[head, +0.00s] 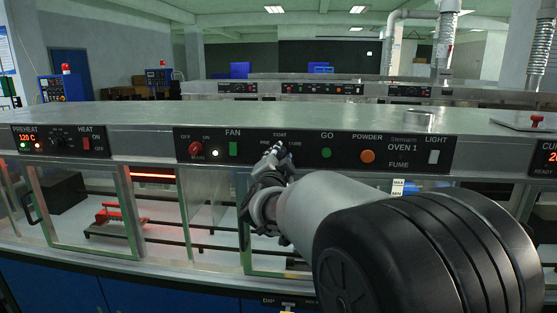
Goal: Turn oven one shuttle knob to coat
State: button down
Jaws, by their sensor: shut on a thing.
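The black control panel (343,164) of oven one runs across the front of the long grey machine, with "OVEN 1" printed near its right end. The label "COAT" (280,134) stands above the shuttle knob's place, with "PRE" to its left and a partly hidden label to its right. My gripper (275,153) is at that place, right below "COAT", and is shut on the shuttle knob. My fingers cover the knob, so I cannot see where its pointer stands. My arm comes in from the lower right.
Glass oven doors (90,205) lie below.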

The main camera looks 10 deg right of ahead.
jog(key=shift+r, duration=0.1)
jog(key=c, duration=1.3)
grip_release()
